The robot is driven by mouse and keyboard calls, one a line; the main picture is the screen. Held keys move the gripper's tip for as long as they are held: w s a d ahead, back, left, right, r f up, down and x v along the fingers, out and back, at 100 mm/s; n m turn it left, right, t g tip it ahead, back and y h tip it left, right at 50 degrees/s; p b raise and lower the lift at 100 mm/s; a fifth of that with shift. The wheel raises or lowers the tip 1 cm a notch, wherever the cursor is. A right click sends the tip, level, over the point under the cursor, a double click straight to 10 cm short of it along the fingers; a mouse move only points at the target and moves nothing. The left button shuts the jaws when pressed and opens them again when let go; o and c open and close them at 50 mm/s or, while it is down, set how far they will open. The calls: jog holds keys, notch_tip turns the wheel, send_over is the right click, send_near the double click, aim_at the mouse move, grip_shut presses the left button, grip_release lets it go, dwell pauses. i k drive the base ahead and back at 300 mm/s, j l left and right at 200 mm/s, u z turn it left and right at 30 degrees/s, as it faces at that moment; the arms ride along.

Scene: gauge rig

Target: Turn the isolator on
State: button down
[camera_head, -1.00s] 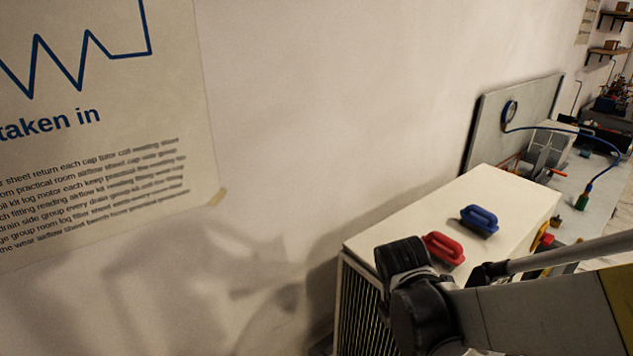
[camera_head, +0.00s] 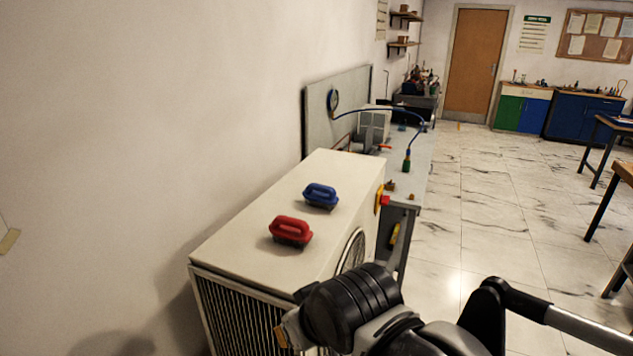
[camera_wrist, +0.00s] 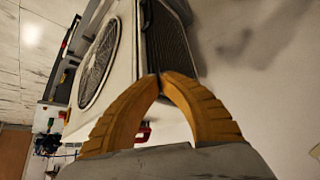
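The isolator appears to be the small red and yellow switch (camera_head: 382,198) on the right side of the cream fan unit (camera_head: 250,215), near its far end. Its knob position is too small to tell. My gripper has orange fingers, whose tips meet in the wrist view (camera_wrist: 161,78) with nothing seen between them. In the head view only a bit of orange shows (camera_head: 281,337), at the near end of the unit, well away from the switch; the black wrist hides the rest.
A bench (camera_head: 412,170) with a blue hose stands beyond. The marble floor (camera_head: 490,215) to the right is open.

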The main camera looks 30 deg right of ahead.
aim_at(384, 200)
jog(key=k+l+z, duration=0.1)
jog(key=l+z, duration=0.15)
jog(key=k+l+z, duration=0.1)
jog(key=l+z, duration=0.2)
jog(key=l, duration=0.15)
jog(key=l+z, duration=0.25)
jog(key=l, duration=0.15)
jog(key=i+l+u, duration=0.7)
jog(key=k+j, duration=0.05)
jog(key=j, duration=0.05)
